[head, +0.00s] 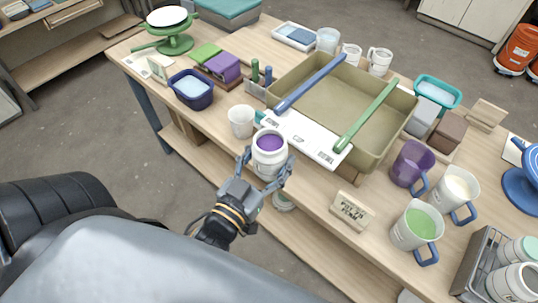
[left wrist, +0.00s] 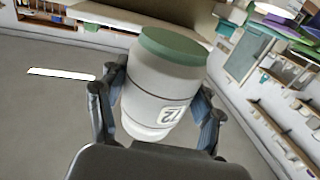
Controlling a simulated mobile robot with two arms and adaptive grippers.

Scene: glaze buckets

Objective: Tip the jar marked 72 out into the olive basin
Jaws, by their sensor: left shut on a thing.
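The white jar (head: 269,161) has purple glaze showing in its open mouth. It is held roughly upright by my left gripper (head: 266,165) near the table's front edge. In the left wrist view the jar (left wrist: 163,88) sits between both fingers, its 72 label appears upside down, and a green end faces the picture's top. The olive basin (head: 384,132) is beyond the jar, up and to the right, apart from it. Its visible floor looks bare. My right gripper is not in view.
A blue bar (head: 311,82) and a green bar (head: 366,114) lie across the basin. A white labelled strip (head: 305,138) lies along its near side. A white cup (head: 241,121) stands left of the jar. Mugs and a small sign (head: 352,210) stand at the right.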

